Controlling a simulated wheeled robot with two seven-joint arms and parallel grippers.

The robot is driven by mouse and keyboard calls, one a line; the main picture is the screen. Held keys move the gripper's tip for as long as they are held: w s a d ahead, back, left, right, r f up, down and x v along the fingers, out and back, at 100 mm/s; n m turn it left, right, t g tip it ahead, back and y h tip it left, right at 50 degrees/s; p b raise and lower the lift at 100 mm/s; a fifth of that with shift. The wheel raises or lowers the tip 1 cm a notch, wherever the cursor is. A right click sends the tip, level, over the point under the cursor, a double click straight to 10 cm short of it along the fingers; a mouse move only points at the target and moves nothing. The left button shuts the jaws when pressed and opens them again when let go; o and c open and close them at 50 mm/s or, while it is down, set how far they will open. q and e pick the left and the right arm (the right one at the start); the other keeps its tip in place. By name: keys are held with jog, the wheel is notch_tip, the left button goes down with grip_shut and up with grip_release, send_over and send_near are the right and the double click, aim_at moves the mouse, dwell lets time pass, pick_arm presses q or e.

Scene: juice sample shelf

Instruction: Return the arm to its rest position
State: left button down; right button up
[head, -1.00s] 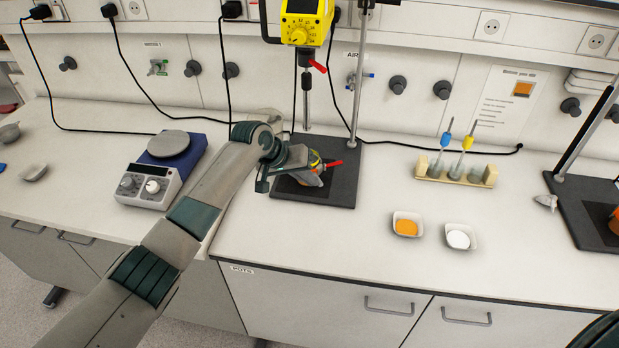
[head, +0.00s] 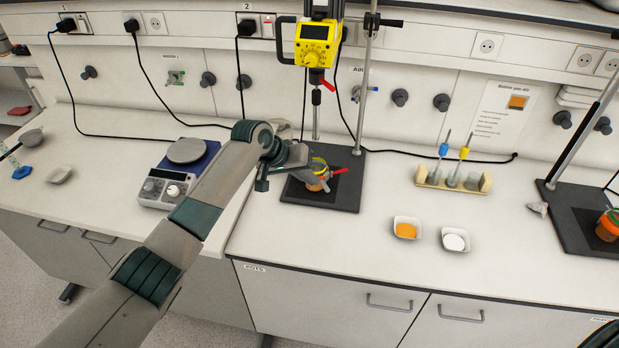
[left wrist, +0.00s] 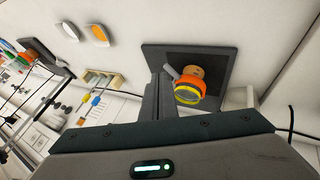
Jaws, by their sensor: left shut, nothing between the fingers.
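My left arm reaches in from the left in the head view, and its gripper (head: 316,176) is over the stirrer stand's dark base (head: 345,196). In the left wrist view the fingers (left wrist: 160,84) are shut together with nothing between them. A jar with orange and yellow bands (left wrist: 190,91) stands on the base beside the fingers. I cannot tell whether they touch it. In the head view the jar (head: 318,163) is partly hidden by the gripper. My right gripper is not in view.
The yellow stirrer motor (head: 314,43) hangs above the base. A hotplate (head: 163,186) stands to the left. To the right are a rack with pipettes (head: 433,177), an orange dish (head: 405,229), a white dish (head: 455,241) and another stand (head: 577,225).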

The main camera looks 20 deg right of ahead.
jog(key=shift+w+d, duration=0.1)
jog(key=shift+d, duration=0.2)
